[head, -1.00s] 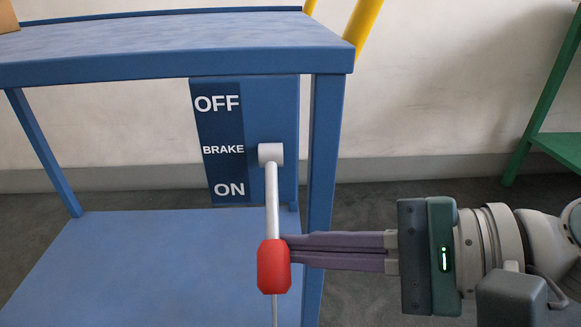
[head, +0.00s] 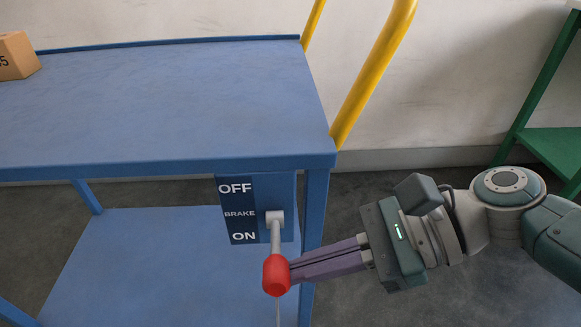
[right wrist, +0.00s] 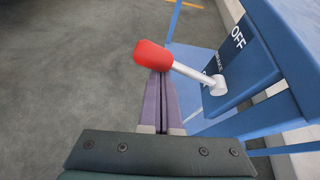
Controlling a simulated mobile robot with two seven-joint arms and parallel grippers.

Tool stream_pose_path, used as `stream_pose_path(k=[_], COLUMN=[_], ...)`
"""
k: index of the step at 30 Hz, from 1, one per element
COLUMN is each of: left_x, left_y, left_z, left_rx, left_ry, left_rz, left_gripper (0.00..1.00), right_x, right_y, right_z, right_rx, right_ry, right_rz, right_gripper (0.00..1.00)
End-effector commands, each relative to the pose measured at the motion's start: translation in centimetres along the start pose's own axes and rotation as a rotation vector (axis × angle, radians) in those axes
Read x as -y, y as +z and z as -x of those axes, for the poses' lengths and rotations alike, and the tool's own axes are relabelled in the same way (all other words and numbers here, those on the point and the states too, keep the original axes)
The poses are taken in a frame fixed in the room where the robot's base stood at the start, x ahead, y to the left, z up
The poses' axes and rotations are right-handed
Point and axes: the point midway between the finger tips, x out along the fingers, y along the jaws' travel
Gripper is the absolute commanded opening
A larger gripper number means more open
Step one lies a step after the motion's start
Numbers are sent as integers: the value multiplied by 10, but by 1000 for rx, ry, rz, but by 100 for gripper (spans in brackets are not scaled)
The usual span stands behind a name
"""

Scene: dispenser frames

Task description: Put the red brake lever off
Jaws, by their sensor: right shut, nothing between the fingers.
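The brake lever has a grey shaft and a red knob (head: 276,275). It hangs down from its pivot on the blue brake panel (head: 258,190), which reads OFF at the top, BRAKE in the middle and ON at the bottom. The knob points down, below the ON label. My right gripper (head: 291,272) is shut with nothing between its fingers. Its purple fingertips are at the right side of the knob. In the right wrist view the red knob (right wrist: 152,55) lies just past the fingertips (right wrist: 160,76); whether they touch is unclear. My left gripper is not in view.
The panel sits under the top shelf of a blue cart (head: 180,110) with a lower shelf (head: 150,260). Yellow handle bars (head: 370,80) rise at its right end. A cardboard box (head: 15,58) stands on top at the left. A green rack (head: 545,100) is far right.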

Motion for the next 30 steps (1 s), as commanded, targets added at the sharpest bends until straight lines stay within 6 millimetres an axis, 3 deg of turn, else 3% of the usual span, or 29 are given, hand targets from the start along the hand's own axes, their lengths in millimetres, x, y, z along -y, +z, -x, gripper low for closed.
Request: stream_pose_path(k=[7, 24, 30], left_x=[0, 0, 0], left_y=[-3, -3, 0], left_z=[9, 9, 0], left_rx=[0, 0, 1], left_ry=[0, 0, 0], left_rz=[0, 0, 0], left_gripper=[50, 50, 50], right_x=[2, 3, -4], right_y=[6, 6, -6], right_z=[3, 3, -9], right_rx=[-1, -1, 0], right_ry=[-1, -3, -3], right_rz=[2, 4, 1], right_gripper=[0, 0, 0])
